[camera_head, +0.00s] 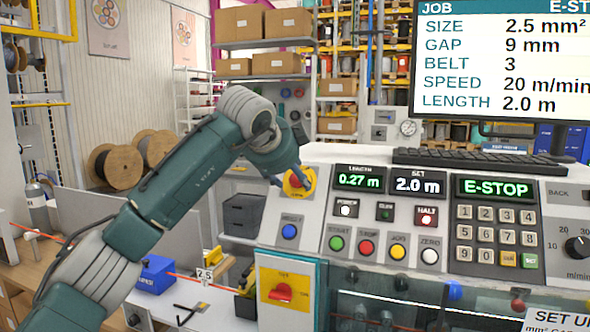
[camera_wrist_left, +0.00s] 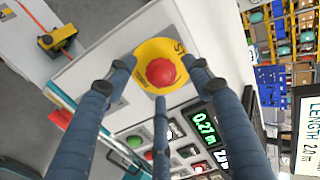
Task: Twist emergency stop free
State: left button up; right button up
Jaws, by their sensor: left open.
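The emergency stop is a red mushroom button (camera_head: 296,180) on a yellow round plate at the upper left of the sloped control panel (camera_head: 330,230). In the left wrist view the red button (camera_wrist_left: 161,72) sits in the middle of its yellow disc (camera_wrist_left: 146,52). My left gripper (camera_head: 290,179) is at the button in the head view. In the left wrist view its blue-grey fingers (camera_wrist_left: 160,80) are open and spread around the button, with no finger clearly closed on it; whether any touches is hard to tell. My right gripper is not in view.
The panel display (camera_head: 495,188) reads E-STOP, and a monitor (camera_head: 500,60) stands above a keyboard (camera_head: 480,160). Below the button are a blue button (camera_head: 289,231) and a red rotary switch (camera_head: 283,292) on yellow. Cable reels (camera_head: 118,165) stand behind at left.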

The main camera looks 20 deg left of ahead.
pick_arm(q)
jog(key=shift+x, duration=1.05)
jog(key=shift+c, duration=0.3)
jog(key=c, duration=1.1)
